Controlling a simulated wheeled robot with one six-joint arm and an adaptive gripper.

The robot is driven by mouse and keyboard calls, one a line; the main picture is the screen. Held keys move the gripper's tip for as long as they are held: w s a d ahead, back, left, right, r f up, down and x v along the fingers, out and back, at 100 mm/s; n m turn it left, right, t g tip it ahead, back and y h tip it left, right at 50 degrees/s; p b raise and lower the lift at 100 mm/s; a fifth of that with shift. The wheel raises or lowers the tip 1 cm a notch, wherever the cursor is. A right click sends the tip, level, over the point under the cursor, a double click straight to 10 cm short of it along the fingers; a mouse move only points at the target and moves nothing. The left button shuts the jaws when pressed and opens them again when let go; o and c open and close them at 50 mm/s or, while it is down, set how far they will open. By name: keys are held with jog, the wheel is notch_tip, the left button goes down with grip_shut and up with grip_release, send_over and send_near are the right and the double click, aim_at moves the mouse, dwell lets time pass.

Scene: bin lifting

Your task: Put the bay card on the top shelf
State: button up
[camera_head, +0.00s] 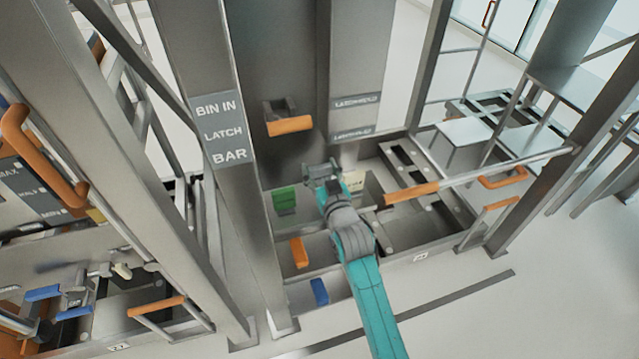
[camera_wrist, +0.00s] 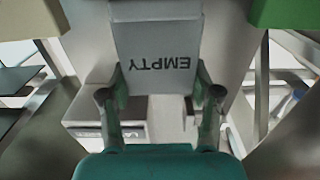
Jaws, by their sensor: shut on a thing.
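The bay card (camera_wrist: 157,45) is a pale grey piece with the word EMPTY, upside down in the wrist view. My gripper (camera_wrist: 160,95) is shut on it, with one finger at each side edge. In the head view my gripper (camera_head: 321,172) is over the rack's bay, between a green block (camera_head: 285,200) and a cream block (camera_head: 354,180). The card is hard to make out there against the grey metal. I cannot tell which surface is the top shelf.
A tall post (camera_head: 225,130) labelled BIN IN LATCH BAR stands left of my arm. An orange handle (camera_head: 289,125) is beyond my gripper. An orange-gripped bar (camera_head: 412,193) crosses to the right. Orange (camera_head: 299,252) and blue (camera_head: 319,291) tabs are below. Open floor lies at lower right.

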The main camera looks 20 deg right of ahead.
aim_at(319, 184)
notch_tip(319, 184, down, 5)
jog(key=shift+r, duration=0.1)
jog(key=shift+w+f, duration=0.15)
jog(key=shift+f, duration=0.25)
jog(key=shift+f, duration=0.1)
jog(key=o, duration=1.2)
jog(key=shift+c, duration=0.2)
jog(key=s, duration=1.2)
jog(key=shift+s, duration=0.1)
